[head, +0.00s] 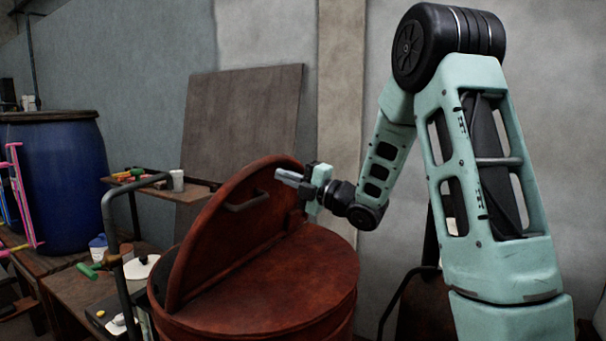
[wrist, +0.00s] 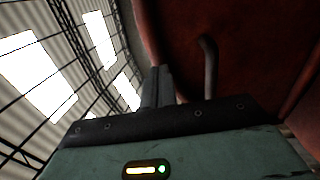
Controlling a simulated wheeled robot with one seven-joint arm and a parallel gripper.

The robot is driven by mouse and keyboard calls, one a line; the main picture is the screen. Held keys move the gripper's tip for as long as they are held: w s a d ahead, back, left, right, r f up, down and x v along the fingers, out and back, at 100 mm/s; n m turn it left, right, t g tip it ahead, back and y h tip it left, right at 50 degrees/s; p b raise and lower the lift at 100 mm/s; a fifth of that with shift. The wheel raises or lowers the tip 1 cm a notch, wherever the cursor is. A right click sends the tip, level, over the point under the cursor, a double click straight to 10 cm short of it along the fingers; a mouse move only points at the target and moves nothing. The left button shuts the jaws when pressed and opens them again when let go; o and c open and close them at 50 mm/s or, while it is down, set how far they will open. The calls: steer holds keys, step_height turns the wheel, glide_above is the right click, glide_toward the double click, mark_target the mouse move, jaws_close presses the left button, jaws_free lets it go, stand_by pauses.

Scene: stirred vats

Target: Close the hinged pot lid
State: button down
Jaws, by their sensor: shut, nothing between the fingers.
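The pot is a large rust-red vat (head: 300,285) in the middle of the head view. Its hinged lid (head: 225,240) is a half disc standing up at a steep tilt, with a gap open at the left. A bar handle (head: 246,203) is on the lid's face; it also shows in the wrist view (wrist: 209,68). My gripper (head: 287,175) is shut and empty, with its fingers pointing left at the lid's upper right part. In the wrist view the closed fingers (wrist: 157,86) lie near the lid's edge, left of the handle. I cannot tell if they touch the lid.
A blue barrel (head: 62,180) stands at the left. A bent dark pipe (head: 112,240) rises close to the vat's left side. A low table (head: 75,295) and a small shelf (head: 195,192) hold several small items. A brown panel (head: 240,120) leans on the wall behind.

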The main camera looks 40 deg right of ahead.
mark_target(257, 166)
steer(key=p+x, duration=0.2)
steer(key=x, duration=0.2)
steer(key=shift+w+a+r, duration=0.1)
steer(key=shift+w+r, duration=0.05)
steer(key=shift+r, duration=0.1)
steer(key=shift+w+a+p, duration=0.2)
steer(key=shift+w+p, duration=0.1)
steer(key=shift+w, duration=0.3)
steer(key=shift+w, duration=0.1)
